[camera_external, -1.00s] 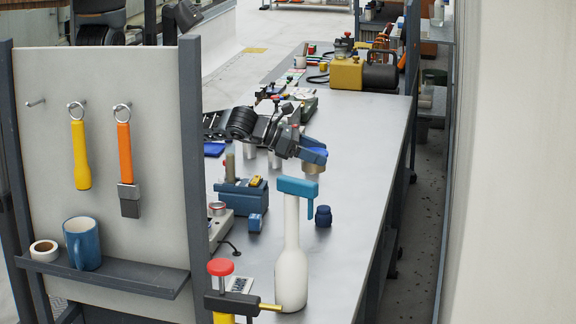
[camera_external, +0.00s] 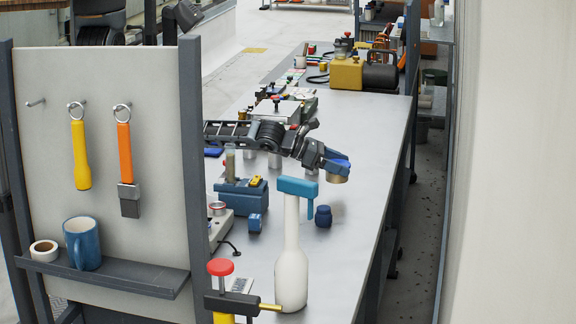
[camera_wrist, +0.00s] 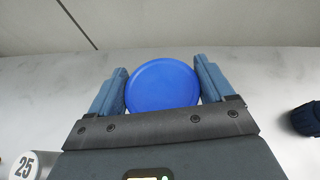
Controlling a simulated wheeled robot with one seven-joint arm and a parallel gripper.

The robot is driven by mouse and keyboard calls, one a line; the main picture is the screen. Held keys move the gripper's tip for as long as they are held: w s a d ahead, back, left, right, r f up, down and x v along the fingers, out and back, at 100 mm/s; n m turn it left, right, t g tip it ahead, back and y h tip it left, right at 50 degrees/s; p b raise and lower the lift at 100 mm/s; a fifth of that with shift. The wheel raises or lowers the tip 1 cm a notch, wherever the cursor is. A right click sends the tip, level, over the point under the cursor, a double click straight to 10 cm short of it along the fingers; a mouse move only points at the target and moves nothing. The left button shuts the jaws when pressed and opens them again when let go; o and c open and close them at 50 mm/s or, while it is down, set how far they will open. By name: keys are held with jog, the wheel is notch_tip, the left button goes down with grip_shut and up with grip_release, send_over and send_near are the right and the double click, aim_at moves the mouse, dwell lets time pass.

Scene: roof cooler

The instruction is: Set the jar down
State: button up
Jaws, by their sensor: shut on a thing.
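The jar shows a round blue lid (camera_wrist: 162,85) between the two fingers of my gripper (camera_wrist: 162,88) in the wrist view. My gripper is shut on it. In the external view my gripper (camera_external: 337,164) reaches over the right part of the bench, and the jar's tan side (camera_external: 337,178) shows just below the blue fingers. I cannot tell whether the jar's bottom touches the bench or hangs a little above it.
The grey bench (camera_external: 365,215) is clear to the right of the jar. A dark blue knobbed object (camera_external: 323,216) stands nearer the camera, by a white bottle with a teal spray head (camera_external: 291,270). A weight marked 25 (camera_wrist: 24,166) stands at lower left in the wrist view.

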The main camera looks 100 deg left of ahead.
aim_at(339, 177)
jog(key=shift+a+f, duration=0.1)
jog(key=shift+f, duration=1.95)
jog(key=o, duration=1.1)
jog(key=shift+f, duration=0.1)
jog(key=shift+s+r, duration=0.3)
jog(key=shift+s, duration=0.1)
jog(key=v, duration=1.1)
